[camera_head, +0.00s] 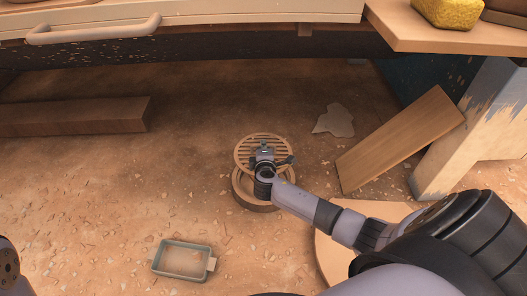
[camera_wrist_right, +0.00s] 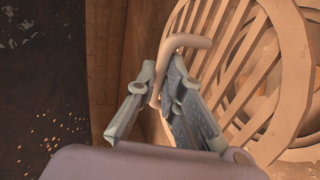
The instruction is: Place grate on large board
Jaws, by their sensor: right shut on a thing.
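The grate (camera_head: 246,150) is a round, slatted wooden disc at the middle of the head view. In the right wrist view the slats (camera_wrist_right: 238,68) show large, with a curved handle (camera_wrist_right: 187,41) standing out from them. My right gripper (camera_head: 265,150) is shut on this handle. The grate appears just above a round wooden ring (camera_head: 256,204); I cannot tell whether they touch. A large round board (camera_head: 335,258) lies at the lower right, partly hidden by my right arm. A rectangular plank (camera_head: 400,140) leans at the right. My left gripper is out of view.
A small open tray (camera_head: 180,260) lies on the floor at the lower left. A long wooden beam (camera_head: 75,117) lies at the left. A bench with a drawer handle (camera_head: 95,30) runs along the back. A yellow sponge (camera_head: 447,12) sits on a shelf. Wood chips litter the floor.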

